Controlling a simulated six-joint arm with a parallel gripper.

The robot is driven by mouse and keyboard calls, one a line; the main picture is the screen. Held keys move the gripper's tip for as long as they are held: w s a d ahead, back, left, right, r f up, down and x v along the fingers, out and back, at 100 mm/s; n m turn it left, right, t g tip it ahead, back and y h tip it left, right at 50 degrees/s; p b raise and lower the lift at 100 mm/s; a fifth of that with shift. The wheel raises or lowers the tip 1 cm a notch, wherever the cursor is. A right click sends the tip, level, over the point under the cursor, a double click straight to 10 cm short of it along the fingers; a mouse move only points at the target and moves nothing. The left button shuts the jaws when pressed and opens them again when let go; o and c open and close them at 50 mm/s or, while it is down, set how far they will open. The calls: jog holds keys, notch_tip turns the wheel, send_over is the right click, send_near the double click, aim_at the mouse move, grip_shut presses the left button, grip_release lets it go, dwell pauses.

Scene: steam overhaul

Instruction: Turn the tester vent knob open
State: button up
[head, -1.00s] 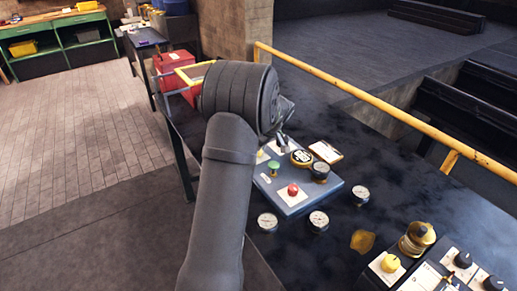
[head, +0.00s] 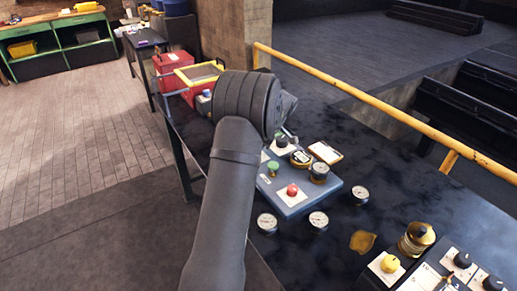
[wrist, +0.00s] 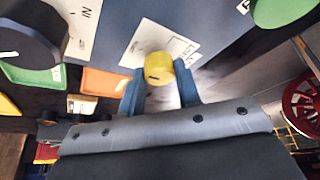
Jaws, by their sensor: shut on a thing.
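A yellow knob (wrist: 158,66) with a dark mark on its face sits on a white label plate (wrist: 180,42) in the wrist view. My gripper (wrist: 160,72) has its blue fingers on both sides of this knob and is shut on it. The label's words are too blurred to read. In the head view the tester panel (head: 322,195) is a blue-grey box on the dark bench. My arm reaches over its far left side, and the yellow knob there is hidden behind my arm.
Loose gauges (head: 318,220) lie in front. A yellow rail (head: 380,105) runs behind the bench. A large black knob (wrist: 28,35) is left of my fingers.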

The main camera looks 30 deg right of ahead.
jog(key=o, duration=1)
jog(key=shift+c, duration=0.2)
jog(key=v, duration=1.7)
jog(key=shift+r, duration=0.25)
jog(key=shift+f, duration=0.1)
jog(key=x, duration=1.7)
jog(key=shift+f, duration=0.2)
